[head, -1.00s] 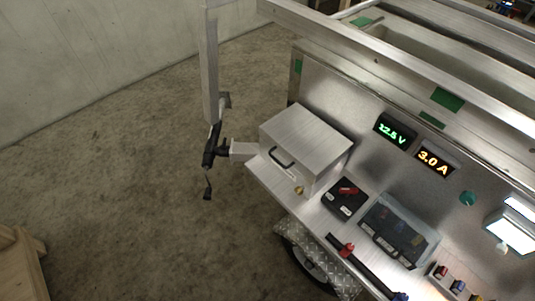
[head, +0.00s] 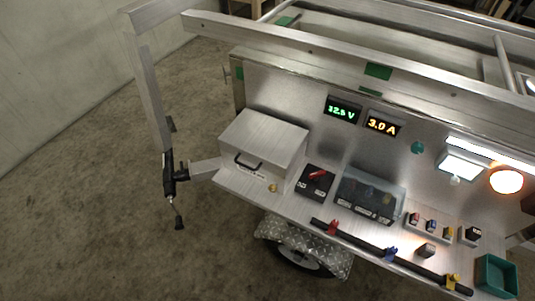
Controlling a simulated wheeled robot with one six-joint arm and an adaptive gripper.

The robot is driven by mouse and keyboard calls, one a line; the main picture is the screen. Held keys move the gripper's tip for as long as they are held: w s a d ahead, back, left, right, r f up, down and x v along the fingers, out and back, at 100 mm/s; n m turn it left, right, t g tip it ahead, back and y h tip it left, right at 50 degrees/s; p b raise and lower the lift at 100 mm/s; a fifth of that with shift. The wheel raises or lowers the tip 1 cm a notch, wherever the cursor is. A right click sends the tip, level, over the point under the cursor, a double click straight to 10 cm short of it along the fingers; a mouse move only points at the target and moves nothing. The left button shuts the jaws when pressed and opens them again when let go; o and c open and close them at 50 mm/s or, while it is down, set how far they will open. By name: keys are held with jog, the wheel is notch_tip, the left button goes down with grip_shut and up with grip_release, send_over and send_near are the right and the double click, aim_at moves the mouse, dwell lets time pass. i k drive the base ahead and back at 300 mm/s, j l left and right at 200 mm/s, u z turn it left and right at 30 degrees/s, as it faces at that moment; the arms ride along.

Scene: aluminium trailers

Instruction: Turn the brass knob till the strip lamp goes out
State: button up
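A small brass-coloured knob (head: 272,188) sits low by the front right corner of a metal box, at the left end of the workbench; I cannot tell whether it is on the box or the bench. The strip lamp (head: 490,154) is a long white bar on the upright panel at the right, and it is lit. My gripper is not in view.
A red-handled black switch (head: 317,178), a clear-lidded fuse box (head: 368,195) and a black rail (head: 385,252) with coloured clips share the bench with the metal box (head: 262,145). A lit square lamp (head: 461,166) and orange lamp (head: 506,181) are at right. Bare floor lies left.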

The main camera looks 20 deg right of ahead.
aim_at(273, 188)
jog(key=i+j+u, duration=0.25)
jog(key=u, duration=0.15)
jog(key=i+j+u, duration=0.35)
